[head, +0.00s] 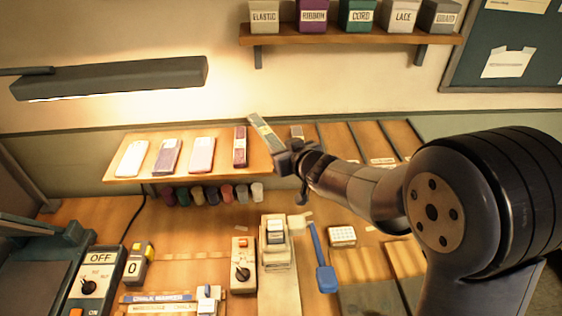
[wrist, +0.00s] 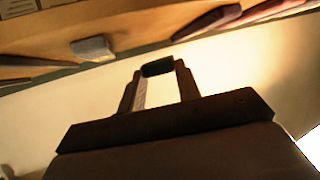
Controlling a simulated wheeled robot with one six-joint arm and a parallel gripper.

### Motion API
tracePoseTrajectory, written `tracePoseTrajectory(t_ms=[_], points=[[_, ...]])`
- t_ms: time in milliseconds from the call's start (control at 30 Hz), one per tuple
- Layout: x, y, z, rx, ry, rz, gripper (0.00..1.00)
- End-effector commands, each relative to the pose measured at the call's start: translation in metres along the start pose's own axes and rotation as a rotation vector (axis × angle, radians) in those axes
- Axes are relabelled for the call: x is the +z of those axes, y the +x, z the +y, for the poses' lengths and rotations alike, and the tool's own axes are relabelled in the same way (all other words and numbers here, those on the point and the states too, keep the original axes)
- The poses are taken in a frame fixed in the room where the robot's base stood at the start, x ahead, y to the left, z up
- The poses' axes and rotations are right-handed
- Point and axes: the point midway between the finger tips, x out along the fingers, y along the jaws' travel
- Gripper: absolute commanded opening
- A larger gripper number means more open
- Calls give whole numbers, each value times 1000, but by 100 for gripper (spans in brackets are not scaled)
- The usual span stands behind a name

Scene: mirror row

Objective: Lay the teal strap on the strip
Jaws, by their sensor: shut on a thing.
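My gripper (head: 283,147) is raised in front of the tilted wooden board, towards its middle. It is shut on a narrow, dark teal-grey piece (head: 264,133), which I take to be the teal strap; it stands out tilted up and to the left. In the wrist view a dark green end of it (wrist: 157,68) shows between the fingertips. The wooden strip (head: 120,176) carries a white, a purple-grey and a pink flat piece and a dark red strap (head: 240,146). A small piece (head: 297,132) lies just right of my gripper. I cannot tell whether the held piece touches the board.
Several small coloured rolls (head: 212,194) sit below the board. A switch box (head: 243,265), a press-like stand (head: 275,258), a blue paddle (head: 326,278) and a keypad (head: 342,236) stand on the bench. A lamp (head: 110,78) and a shelf of labelled boxes (head: 350,36) are above.

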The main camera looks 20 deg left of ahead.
Motion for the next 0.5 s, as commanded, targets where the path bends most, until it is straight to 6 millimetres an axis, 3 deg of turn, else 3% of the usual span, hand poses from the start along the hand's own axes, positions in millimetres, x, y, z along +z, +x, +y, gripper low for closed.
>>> tracePoseTrajectory(t_ms=[300,500], points=[[35,15,0,0,0,0,9],[36,15,0,1,0,3,9]])
